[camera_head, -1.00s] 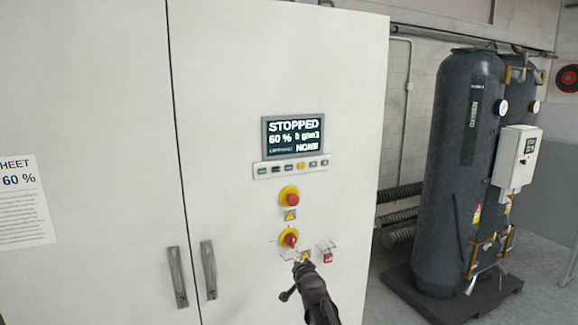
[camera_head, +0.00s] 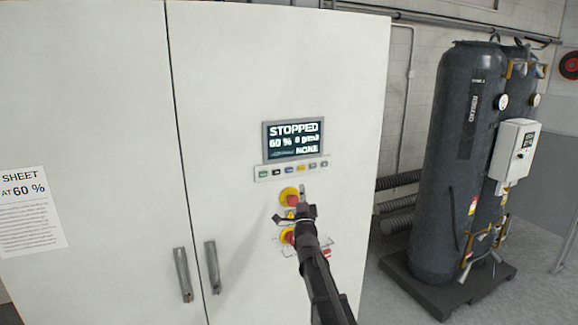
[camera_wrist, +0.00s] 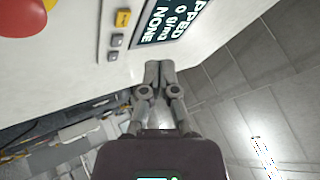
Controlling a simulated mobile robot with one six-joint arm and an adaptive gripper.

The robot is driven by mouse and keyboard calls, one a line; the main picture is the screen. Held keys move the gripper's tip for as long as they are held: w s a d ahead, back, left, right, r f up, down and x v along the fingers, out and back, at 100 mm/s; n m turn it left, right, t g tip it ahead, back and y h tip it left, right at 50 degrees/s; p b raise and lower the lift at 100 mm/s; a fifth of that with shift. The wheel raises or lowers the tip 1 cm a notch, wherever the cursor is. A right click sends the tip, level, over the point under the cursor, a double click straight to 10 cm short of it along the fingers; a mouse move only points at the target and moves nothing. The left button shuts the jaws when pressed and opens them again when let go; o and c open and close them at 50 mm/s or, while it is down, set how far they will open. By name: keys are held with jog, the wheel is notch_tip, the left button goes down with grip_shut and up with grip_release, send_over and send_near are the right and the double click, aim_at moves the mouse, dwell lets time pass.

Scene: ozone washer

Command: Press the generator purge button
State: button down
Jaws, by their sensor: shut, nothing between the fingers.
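The white cabinet (camera_head: 345,85) carries a dark display (camera_head: 293,140) reading STOPPED, 60 %, 0 g/m3 and NONE. Below it runs a button strip (camera_head: 258,175) with several small coloured buttons; their labels are too small to read, so I cannot tell which is purge. A yellow button (camera_head: 301,168) and a blue one (camera_head: 289,170) are among them. My gripper (camera_head: 302,190) is shut and empty, its tips just below the strip's right half in the picture. In the wrist view, the closed fingertips (camera_wrist: 158,70) appear apart from the grey end button (camera_wrist: 112,56); the yellow button (camera_wrist: 122,18) is farther up.
A red button on a yellow base (camera_head: 288,196) sits just left of my fingertips. A second red control (camera_head: 287,237) is lower, partly hidden by my gripper. Door handles (camera_head: 212,267) are lower left. Dark tanks (camera_head: 440,160) stand at the right, with open floor before them.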

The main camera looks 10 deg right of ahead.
notch_tip(320, 180, up, 2)
jog(key=shift+s+d+r+m+t+h+p, duration=0.2)
jog(key=shift+m+t+h+p, duration=0.1)
jog(key=shift+m+t+h, duration=0.25)
jog(key=shift+w+a, duration=0.1)
jog(key=shift+w, duration=0.15)
send_near(290, 165)
jog(key=shift+s+d+r+x, duration=0.1)
jog(key=shift+s+r+x, duration=0.05)
jog(key=shift+x, duration=0.75)
jog(key=shift+s+d+r+x, duration=0.1)
jog(key=shift+r+x, duration=0.05)
jog(key=shift+x, duration=0.75)
jog(key=shift+s+d+r+x, duration=0.1)
jog(key=shift+s+x, duration=0.05)
jog(key=shift+x, duration=0.75)
jog(key=shift+w+a, duration=0.2)
jog(key=shift+w, duration=0.55)
dwell(0.4)
jog(key=shift+s, duration=0.15)
dwell(0.3)
jog(key=shift+s+d, duration=0.2)
jog(key=shift+s, duration=0.45)
jog(key=shift+s+d, duration=0.2)
jog(key=shift+s, duration=0.6)
jog(key=shift+s+d, duration=0.25)
jog(key=shift+s, duration=0.55)
jog(key=shift+s+d, duration=0.2)
jog(key=shift+s, duration=0.6)
